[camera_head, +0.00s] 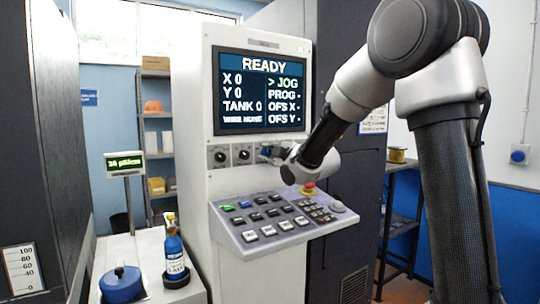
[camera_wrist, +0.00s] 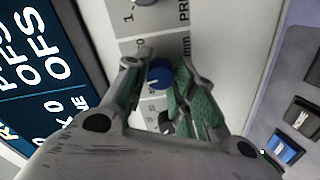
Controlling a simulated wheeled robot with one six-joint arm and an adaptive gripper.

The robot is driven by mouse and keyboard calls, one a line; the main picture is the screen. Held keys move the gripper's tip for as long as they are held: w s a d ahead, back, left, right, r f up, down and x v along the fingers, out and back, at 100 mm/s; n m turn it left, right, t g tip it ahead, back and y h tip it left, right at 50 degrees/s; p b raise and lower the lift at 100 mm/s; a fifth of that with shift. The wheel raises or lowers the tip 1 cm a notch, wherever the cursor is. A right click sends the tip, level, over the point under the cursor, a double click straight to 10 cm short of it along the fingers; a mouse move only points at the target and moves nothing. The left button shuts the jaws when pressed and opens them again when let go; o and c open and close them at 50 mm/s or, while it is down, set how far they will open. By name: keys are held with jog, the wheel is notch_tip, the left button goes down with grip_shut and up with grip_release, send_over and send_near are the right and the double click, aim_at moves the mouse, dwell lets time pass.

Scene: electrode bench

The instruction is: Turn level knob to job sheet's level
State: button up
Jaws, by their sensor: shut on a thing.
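A row of knobs sits on the white machine's front below its screen. The left knob (camera_head: 220,157) and the middle knob (camera_head: 243,155) are dark on grey plates in the head view. My gripper (camera_head: 271,154) is at the right end of this row. In the wrist view my gripper (camera_wrist: 158,78) is shut on a blue knob (camera_wrist: 160,71), with its green-padded fingers on either side. The labels near it are partly hidden, so I cannot read the knob's setting. A framed sheet (camera_head: 374,119) hangs behind my arm; its text is too small to read.
The screen (camera_head: 262,92) reads READY. A sloped button panel (camera_head: 281,218) with a red stop button (camera_head: 308,188) juts out below the knobs. A blue bottle (camera_head: 174,256) and blue pot (camera_head: 122,284) stand at lower left. A level scale (camera_head: 22,270) shows at far left.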

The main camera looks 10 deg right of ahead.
jog(key=n, duration=0.9)
jog(key=shift+a+n+h, duration=0.1)
jog(key=shift+n+h, duration=0.2)
jog(key=shift+n, duration=0.1)
dwell(0.4)
jog(key=o, duration=1.1)
jog(key=shift+c, duration=0.2)
jog(key=f+v, duration=0.1)
jog(key=v, duration=1.1)
jog(key=shift+r, duration=0.25)
jog(key=shift+s, duration=0.1)
